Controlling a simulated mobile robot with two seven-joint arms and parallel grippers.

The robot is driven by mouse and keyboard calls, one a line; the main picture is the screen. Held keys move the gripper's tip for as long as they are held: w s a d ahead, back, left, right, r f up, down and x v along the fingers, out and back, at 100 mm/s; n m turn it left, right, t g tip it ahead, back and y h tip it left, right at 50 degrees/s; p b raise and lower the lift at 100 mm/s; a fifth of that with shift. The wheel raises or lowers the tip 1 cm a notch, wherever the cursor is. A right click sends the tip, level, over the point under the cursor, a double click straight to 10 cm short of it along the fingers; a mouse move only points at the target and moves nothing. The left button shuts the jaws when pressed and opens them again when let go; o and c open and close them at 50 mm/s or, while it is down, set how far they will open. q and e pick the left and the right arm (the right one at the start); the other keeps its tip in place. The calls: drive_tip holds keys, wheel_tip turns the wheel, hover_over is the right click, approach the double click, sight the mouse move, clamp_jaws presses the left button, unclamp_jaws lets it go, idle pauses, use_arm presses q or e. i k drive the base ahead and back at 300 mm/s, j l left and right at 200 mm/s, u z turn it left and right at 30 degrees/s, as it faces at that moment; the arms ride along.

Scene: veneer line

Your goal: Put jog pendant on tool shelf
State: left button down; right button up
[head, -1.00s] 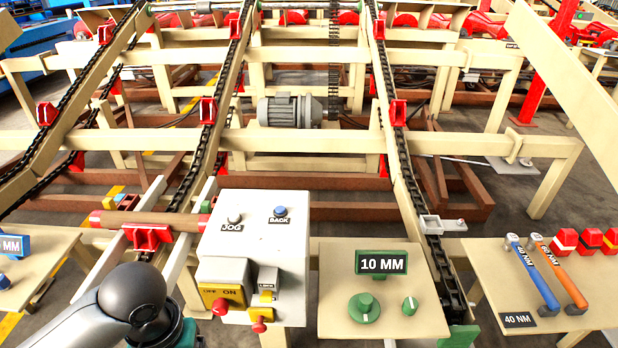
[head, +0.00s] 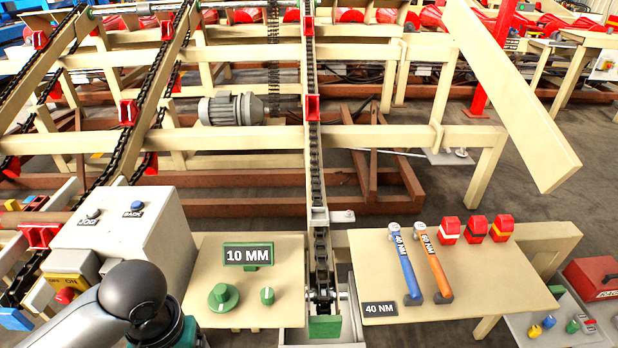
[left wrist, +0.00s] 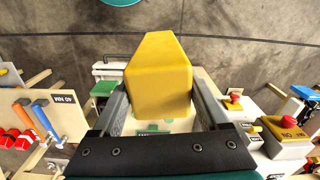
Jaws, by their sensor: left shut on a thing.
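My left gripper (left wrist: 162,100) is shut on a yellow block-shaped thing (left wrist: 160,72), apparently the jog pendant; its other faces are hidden. In the head view only part of my left arm shows at the bottom, and neither gripper nor pendant is visible there. The likely tool shelf is a beige board (head: 455,285) at the right, with a blue-handled tool (head: 407,268) and an orange-handled tool (head: 434,268) lying on it. It also shows at the left of the left wrist view (left wrist: 62,112). My right gripper is not in view.
Several red-topped items (head: 475,229) stand along the board's back edge, and a 40 NM label (head: 380,309) lies at its front left. The board's right front is bare. A 10 MM panel (head: 205,315) and a control box (head: 150,220) stand left. A lower surface at far right holds a red box (head: 597,280).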

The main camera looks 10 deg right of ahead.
sight(449, 272)
drive_tip(key=l, duration=0.9)
drive_tip(key=i+l+z, duration=0.1)
drive_tip(key=l, duration=0.8)
drive_tip(key=i+l, duration=0.25)
drive_tip(key=l, duration=0.15)
drive_tip(key=i+l, duration=0.3)
drive_tip(key=l, duration=0.15)
drive_tip(key=i+l, duration=0.25)
drive_tip(key=l, duration=0.15)
drive_tip(key=l+z, duration=0.05)
